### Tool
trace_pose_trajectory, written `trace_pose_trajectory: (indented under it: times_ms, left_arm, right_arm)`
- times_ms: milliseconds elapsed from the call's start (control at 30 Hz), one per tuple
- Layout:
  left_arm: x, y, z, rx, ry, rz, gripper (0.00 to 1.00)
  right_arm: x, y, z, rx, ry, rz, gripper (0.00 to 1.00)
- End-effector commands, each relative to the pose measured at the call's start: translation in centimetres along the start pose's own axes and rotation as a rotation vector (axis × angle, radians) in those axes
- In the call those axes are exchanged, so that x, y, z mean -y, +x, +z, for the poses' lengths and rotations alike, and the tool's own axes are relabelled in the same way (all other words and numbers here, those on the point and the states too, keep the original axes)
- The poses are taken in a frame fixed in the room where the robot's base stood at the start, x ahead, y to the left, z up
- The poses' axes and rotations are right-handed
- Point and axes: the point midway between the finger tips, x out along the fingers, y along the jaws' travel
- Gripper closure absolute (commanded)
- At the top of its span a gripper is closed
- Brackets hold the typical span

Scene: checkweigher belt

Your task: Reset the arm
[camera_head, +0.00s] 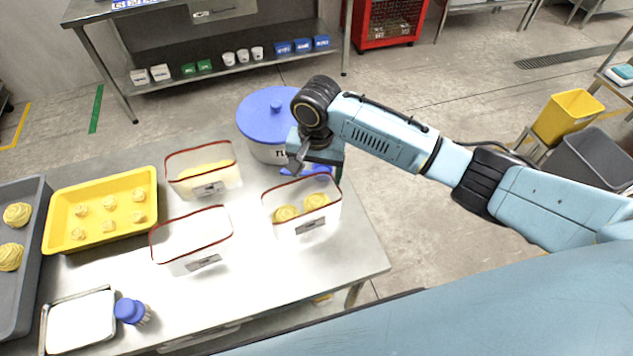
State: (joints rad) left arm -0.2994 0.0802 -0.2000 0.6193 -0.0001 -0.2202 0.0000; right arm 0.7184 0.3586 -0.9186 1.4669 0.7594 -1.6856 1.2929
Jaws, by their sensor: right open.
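My right arm comes in from the right, and its gripper (298,160) hangs above the back edge of the right-hand clear container on the steel table. The jaws are open and I see nothing between them. The clear container (305,226) below has a red rim and holds yellow pieces (287,213). The gripper and wrist partly hide the lidded pot behind them. My left gripper is out of the picture.
The steel table (262,274) also holds two more red-rimmed containers (203,188) (192,253), a yellow tray (62,222), a grey tray (40,215), a blue-lidded pot (262,117), a metal tray (80,322) and a blue brush (128,310).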

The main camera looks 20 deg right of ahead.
Motion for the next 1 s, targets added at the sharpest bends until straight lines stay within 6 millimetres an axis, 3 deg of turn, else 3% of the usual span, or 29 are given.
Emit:
trace_pose_trajectory:
  times_ms: [200, 767, 867, 1000]
  left_arm:
    - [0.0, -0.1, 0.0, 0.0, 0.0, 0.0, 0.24]
    - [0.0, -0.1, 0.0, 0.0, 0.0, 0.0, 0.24]
    - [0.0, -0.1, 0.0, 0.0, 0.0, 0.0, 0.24]
    - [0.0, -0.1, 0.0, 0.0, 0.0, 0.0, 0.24]
  right_arm:
    - [0.0, -1.8, 0.0, 0.0, -0.001, 0.0, 0.24]
    - [0.0, -1.8, 0.1, 0.001, -0.004, -0.001, 0.24]
    - [0.1, -1.3, 1.2, 0.008, -0.041, -0.019, 0.24]
    - [0.4, 0.3, 4.8, 0.022, -0.175, -0.094, 0.24]
